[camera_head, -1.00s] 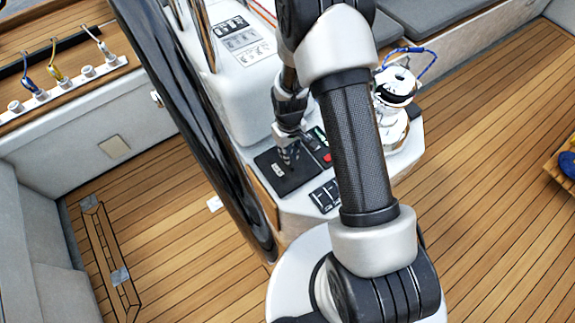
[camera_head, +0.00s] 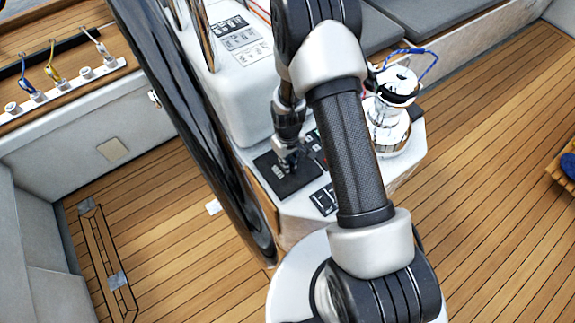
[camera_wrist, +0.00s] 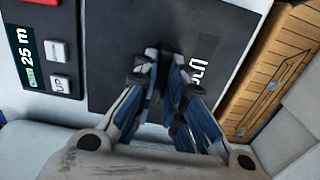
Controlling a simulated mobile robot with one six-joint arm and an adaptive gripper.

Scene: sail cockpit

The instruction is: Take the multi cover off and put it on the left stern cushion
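The multi cover (camera_head: 268,171) is a flat dark square on the white console, with pale lettering partly visible in the wrist view (camera_wrist: 115,45). It lies flat on the console. My gripper (camera_head: 286,168) points down at the cover's middle. In the wrist view its fingertips (camera_wrist: 159,62) are close together over the cover, near the lettering. The fingers hide the contact point, so I cannot tell whether they hold anything. Grey cushions (camera_head: 398,20) lie on the bench at the top of the head view; I cannot tell which is the left stern one.
A black steering wheel rim (camera_head: 190,120) stands close left of my gripper. A chrome winch (camera_head: 388,118) with a blue line is right of my arm. Panel buttons (camera_wrist: 60,52) sit beside the cover. The teak floor (camera_head: 480,200) at right is largely clear.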

